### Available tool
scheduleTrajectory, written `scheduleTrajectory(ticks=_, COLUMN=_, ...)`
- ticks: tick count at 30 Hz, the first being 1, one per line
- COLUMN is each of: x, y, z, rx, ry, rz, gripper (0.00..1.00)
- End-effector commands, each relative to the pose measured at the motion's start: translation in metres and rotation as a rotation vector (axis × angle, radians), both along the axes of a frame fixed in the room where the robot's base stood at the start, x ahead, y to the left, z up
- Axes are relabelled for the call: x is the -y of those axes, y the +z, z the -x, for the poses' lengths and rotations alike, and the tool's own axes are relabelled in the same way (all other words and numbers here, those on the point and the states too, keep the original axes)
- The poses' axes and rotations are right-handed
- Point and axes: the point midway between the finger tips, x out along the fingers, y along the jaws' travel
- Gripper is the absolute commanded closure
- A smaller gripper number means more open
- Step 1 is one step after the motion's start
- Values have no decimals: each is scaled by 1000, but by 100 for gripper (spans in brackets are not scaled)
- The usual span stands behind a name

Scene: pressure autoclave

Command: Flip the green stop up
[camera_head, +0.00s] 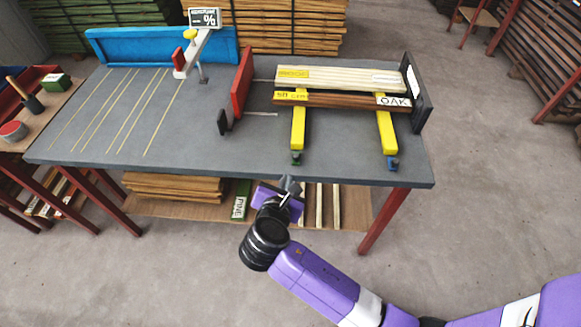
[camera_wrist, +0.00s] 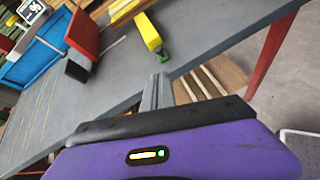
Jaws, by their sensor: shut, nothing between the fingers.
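The green stop (camera_head: 296,157) sits at the front end of the left yellow rail (camera_head: 298,128), close to the table's front edge. It also shows in the wrist view (camera_wrist: 164,57), at the near end of the yellow rail (camera_wrist: 149,32). Whether it is folded down is too small to tell. My gripper (camera_head: 290,183) is shut and empty, just in front of the table edge and a little below the green stop in the picture. Its fingertips (camera_wrist: 159,82) point toward the stop in the wrist view and appear apart from it.
A blue stop (camera_head: 392,163) ends the right yellow rail (camera_head: 386,132). Boards, one labelled OAK (camera_head: 345,98), lie across both rails between a red plate (camera_head: 241,82) and a black plate (camera_head: 415,95). The grey table's (camera_head: 190,150) front edge is close to my gripper. Wood is stacked below.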

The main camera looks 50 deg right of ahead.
Motion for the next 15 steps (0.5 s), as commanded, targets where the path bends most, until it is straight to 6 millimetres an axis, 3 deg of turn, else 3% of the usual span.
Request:
scheduleTrajectory(ticks=8, x=4, y=-2, z=-2, rx=1, ry=-2, rz=-1, gripper=100)
scheduleTrajectory(ticks=15, x=29, y=-19, z=-18, rx=2, ry=-3, rz=0, gripper=100)
